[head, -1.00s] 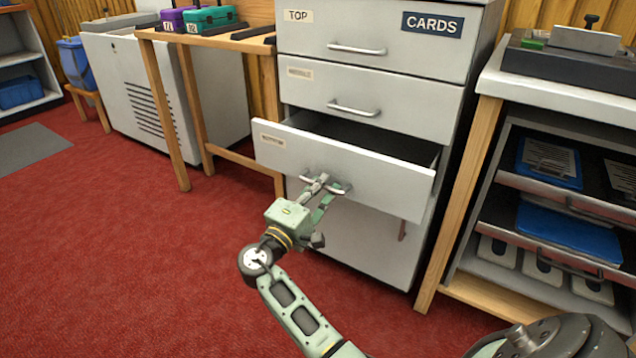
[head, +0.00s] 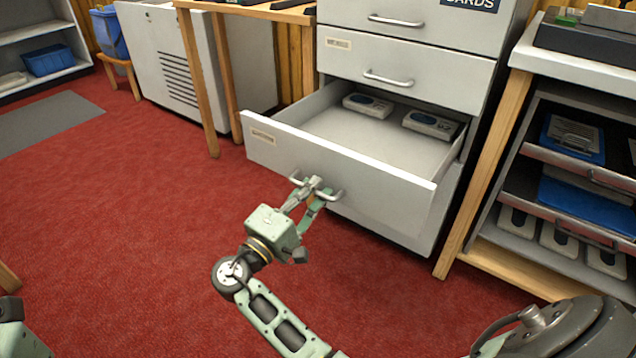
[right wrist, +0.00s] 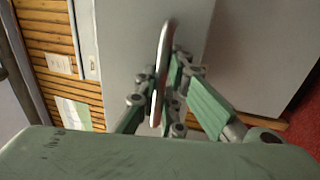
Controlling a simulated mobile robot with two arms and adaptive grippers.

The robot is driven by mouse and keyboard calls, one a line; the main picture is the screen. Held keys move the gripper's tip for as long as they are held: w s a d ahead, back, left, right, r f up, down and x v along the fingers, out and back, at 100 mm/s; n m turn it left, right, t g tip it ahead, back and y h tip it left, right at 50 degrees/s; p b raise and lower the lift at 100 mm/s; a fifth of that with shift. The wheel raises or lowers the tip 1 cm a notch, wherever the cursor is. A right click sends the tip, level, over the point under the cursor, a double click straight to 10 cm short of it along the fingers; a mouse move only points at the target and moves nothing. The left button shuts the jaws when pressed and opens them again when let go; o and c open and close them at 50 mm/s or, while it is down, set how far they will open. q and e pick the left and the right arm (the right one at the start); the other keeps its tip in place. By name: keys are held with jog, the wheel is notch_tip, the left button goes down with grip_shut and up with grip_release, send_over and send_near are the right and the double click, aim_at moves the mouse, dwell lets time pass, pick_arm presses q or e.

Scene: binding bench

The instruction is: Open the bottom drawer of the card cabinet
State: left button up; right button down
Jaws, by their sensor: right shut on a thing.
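The grey card cabinet (head: 405,78) stands at the back centre, with a top, a middle and a bottom drawer. The bottom drawer (head: 285,150) is pulled well out, and its inside shows. My right gripper (head: 312,184) is shut on the drawer's metal bar handle (head: 335,197), in front of the drawer face. In the right wrist view the handle (right wrist: 163,60) runs between the fingers of the gripper (right wrist: 165,90). The two drawers above are closed. My left gripper is not in view; only a bit of green arm shows at the lower left corner.
Two small grey-and-blue devices (head: 430,124) lie at the back of the open drawer. A wooden-framed rack (head: 470,190) with trays stands close on the right. A wooden table leg (head: 197,80) stands to the left. Red carpet (head: 140,220) is clear in front.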

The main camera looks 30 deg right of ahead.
jog(key=shift+a, duration=0.1)
jog(key=c, duration=2.1)
grip_release()
jog(key=shift+s+a, duration=0.1)
